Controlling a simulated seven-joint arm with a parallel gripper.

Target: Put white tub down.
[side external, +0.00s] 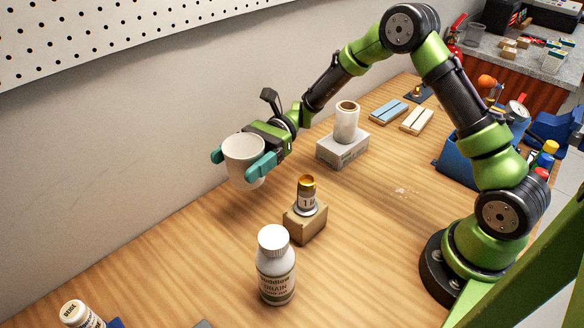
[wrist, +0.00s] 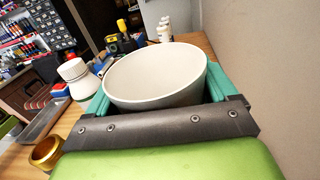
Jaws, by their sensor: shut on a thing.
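The white tub (side external: 244,163) is an open, empty-looking round cup. My gripper (side external: 246,166) is shut on it, with one teal finger on each side. In the side external view the tub is held upright or nearly so, over the left part of the wooden bench (side external: 205,262). It seems to be above the bench top, but the gap under it is hard to judge. In the wrist view the tub (wrist: 155,78) fills the middle between the teal fingers, and its underside is hidden.
A brass-topped fitting (side external: 307,190) stands on a wooden block (side external: 305,222), right of the tub. A white drain bottle (side external: 276,268) stands in front of it. A white roll (side external: 346,122) sits on a grey box (side external: 342,148) behind. Bare bench lies left of the bottle.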

